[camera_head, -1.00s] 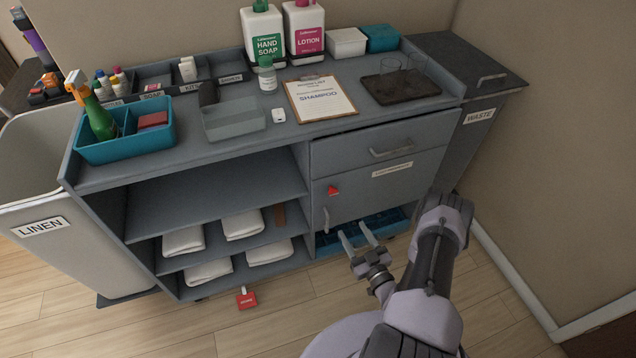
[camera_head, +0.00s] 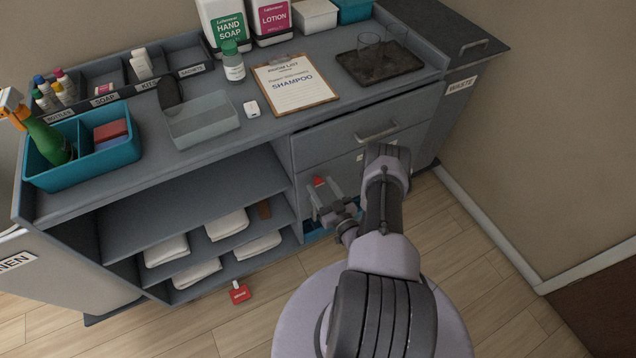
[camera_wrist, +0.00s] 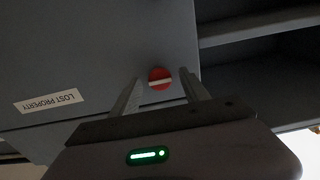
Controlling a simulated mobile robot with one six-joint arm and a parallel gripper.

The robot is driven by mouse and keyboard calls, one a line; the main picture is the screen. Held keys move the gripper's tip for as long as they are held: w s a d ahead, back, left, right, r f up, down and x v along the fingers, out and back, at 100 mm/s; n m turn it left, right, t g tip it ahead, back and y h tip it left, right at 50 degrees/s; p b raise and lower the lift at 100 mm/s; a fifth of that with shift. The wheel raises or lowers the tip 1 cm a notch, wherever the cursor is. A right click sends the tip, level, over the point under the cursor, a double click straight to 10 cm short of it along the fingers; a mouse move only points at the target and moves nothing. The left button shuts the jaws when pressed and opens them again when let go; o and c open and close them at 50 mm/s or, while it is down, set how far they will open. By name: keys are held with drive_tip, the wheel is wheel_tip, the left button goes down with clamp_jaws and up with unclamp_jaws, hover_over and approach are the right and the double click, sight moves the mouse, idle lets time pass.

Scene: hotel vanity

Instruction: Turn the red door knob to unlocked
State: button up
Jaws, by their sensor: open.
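The red door knob (camera_wrist: 159,78) is round with a pale bar across it, on the grey lost property door (camera_wrist: 95,50). In the head view the knob (camera_head: 319,181) shows as a small red spot between my fingers, partly hidden. My gripper (camera_wrist: 160,88) is open in the wrist view, with one finger on each side of the knob. The pale bar looks nearly level in that view. I cannot tell whether the fingers touch the knob. In the head view my gripper (camera_head: 322,188) is in front of the door, below the drawer.
A drawer with a handle (camera_head: 377,133) is just above the door. Open shelves with white towels (camera_head: 226,224) are to the left. A red tag (camera_head: 239,293) lies on the floor. The cart top holds a clipboard (camera_head: 294,86), a tray (camera_head: 392,66) and bottles.

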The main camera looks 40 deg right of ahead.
drive_tip(key=shift+s, duration=0.1)
clamp_jaws()
drive_tip(key=shift+n+b, duration=0.3)
drive_tip(key=shift+n, duration=0.1)
drive_tip(key=n+b, duration=0.1)
drive_tip(key=n, duration=0.2)
drive_tip(key=n+b, duration=0.2)
drive_tip(key=n, duration=0.3)
drive_tip(key=shift+n, duration=0.3)
drive_tip(key=n, duration=0.4)
drive_tip(key=shift+r+n, duration=0.1)
drive_tip(key=shift+n, duration=2.4)
